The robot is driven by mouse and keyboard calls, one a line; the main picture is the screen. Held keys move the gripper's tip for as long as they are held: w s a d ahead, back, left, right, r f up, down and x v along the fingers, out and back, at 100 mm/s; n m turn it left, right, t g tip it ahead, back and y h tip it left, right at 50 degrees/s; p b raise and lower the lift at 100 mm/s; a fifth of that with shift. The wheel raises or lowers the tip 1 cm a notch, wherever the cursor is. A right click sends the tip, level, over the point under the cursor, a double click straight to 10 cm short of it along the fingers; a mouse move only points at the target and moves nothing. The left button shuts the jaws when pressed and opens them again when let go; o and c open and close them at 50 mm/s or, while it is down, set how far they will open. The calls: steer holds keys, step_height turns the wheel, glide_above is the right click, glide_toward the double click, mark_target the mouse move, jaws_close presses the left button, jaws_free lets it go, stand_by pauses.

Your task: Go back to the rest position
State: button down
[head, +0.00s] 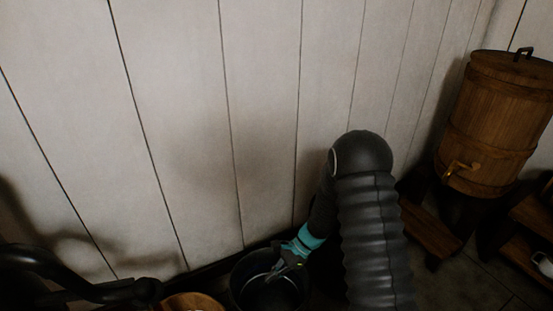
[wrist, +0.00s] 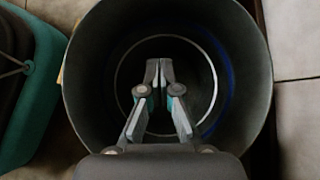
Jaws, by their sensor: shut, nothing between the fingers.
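My gripper (head: 283,268) is at the mouth of a dark round bucket (head: 237,287) that stands by the white plank wall. In the wrist view my gripper (wrist: 159,66) points down into the bucket (wrist: 90,62), over its middle. The two fingers are shut with their tips together, and nothing shows between them. The bucket's inside is dark, with a pale ring low down; I cannot tell whether anything lies in it.
A wooden barrel (head: 500,125) with a brass tap stands on a wooden stand (head: 430,228) at the right. A wooden round object (head: 192,304) is left of the bucket. A teal and dark object (wrist: 40,85) lies beside the bucket. A white plank wall (head: 190,120) rises close behind.

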steer(key=s+d+r+n+g+h, duration=0.1)
steer(key=s+d+r+n+h, duration=0.1)
steer(key=s+d+n, duration=0.25)
steer(key=s+d+r+n+t+h+p, duration=0.1)
steer(key=s+d+r+n+t+h, duration=0.1)
steer(key=r, duration=1.1)
steer(key=s+d+r+n+t+h+p, duration=0.2)
steer(key=s+d+r+t, duration=0.3)
steer(key=r, duration=0.8)
steer(key=s+d+r+n+t+h+p, duration=0.2)
steer(key=s+d+r, duration=0.4)
steer(key=r, duration=0.8)
steer(key=shift+s+d+n+t, duration=0.2)
steer(key=shift+s+n+t, duration=0.6)
steer(key=shift+s+n, duration=0.35)
